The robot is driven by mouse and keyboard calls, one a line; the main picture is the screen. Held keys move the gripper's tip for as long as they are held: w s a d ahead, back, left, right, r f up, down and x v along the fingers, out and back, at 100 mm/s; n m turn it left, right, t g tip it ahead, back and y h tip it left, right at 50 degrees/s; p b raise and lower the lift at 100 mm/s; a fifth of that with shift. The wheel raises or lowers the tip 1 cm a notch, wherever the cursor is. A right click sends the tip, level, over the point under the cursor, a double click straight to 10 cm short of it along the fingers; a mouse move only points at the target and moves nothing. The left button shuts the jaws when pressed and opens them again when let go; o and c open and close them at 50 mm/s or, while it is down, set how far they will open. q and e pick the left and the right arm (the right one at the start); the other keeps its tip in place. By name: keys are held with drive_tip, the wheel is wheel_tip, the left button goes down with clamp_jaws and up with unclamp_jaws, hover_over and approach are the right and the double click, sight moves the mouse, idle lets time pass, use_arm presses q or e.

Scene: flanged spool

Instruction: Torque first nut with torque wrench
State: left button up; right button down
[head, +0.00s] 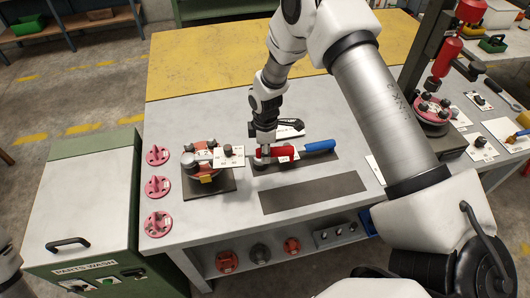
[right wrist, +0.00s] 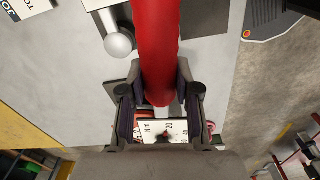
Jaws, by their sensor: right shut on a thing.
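A red tool body (head: 283,153), apparently the torque wrench, lies to the right of the spool. A blue grip (head: 320,146) is in line with it. My right gripper (head: 264,146) reaches down from above and is shut on the red body. In the right wrist view the red shaft (right wrist: 157,50) runs between the fingers (right wrist: 160,100). The wrench head is hidden.
Pink flanged parts (head: 158,188) stand along the bench's left edge. A bare dark mat (head: 313,193) lies in front of the tool. A green parts washer (head: 85,210) is beside the bench. The yellow rear area (head: 220,60) is clear.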

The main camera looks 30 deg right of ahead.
wheel_tip(320, 180, up, 6)
drive_tip(key=s+a+m+p, duration=0.1)
drive_tip(key=s, duration=0.1)
drive_tip(key=shift+a, duration=0.15)
idle(0.6)
drive_tip(key=shift+s, duration=0.1)
